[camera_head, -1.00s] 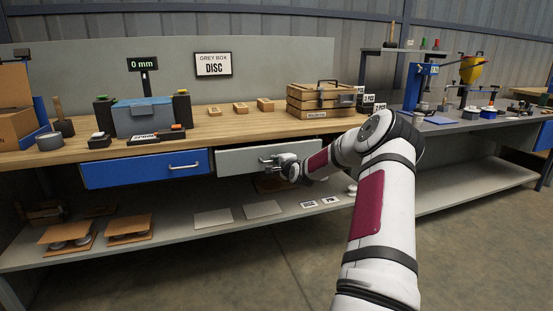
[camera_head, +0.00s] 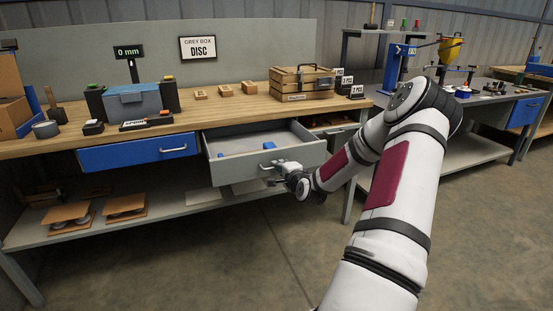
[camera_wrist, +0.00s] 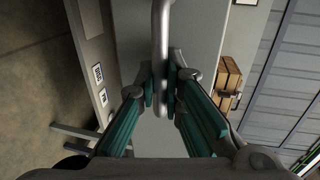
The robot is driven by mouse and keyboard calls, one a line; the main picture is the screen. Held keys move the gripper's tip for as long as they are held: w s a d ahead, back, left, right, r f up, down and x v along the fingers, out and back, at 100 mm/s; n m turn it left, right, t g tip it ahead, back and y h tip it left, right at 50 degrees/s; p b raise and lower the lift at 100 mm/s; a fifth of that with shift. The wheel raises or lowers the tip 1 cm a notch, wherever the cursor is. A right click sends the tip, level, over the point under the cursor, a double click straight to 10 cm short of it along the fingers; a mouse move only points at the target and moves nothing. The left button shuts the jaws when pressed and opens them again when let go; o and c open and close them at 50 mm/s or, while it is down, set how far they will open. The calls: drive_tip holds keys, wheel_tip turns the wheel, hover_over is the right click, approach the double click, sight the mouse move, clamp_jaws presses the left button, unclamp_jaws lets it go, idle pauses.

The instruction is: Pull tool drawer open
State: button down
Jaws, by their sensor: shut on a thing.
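The grey tool drawer (camera_head: 235,171) is pulled out from under the wooden workbench (camera_head: 60,147) in the head view. Its inside shows, with small blue items in it. My gripper (camera_head: 273,170) is at the drawer's front, at its handle. In the wrist view, the metal bar handle (camera_wrist: 161,40) runs down between the teal-padded fingers of my gripper (camera_wrist: 163,95), which are shut on it. The drawer's grey front (camera_wrist: 200,30) lies just behind the handle.
A shut blue drawer (camera_head: 140,153) is to the left. A wooden crate (camera_head: 302,84) and a blue-grey box (camera_head: 132,101) stand on the bench. The lower shelf (camera_head: 170,209) holds cardboard pieces. The floor in front is clear.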

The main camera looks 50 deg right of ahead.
drive_tip(key=shift+s+a, duration=0.3)
drive_tip(key=shift+s, duration=0.15)
drive_tip(key=c, duration=2)
unclamp_jaws()
drive_tip(key=shift+o, duration=0.2)
drive_tip(key=v, duration=1.2)
drive_tip(key=shift+f, duration=0.1)
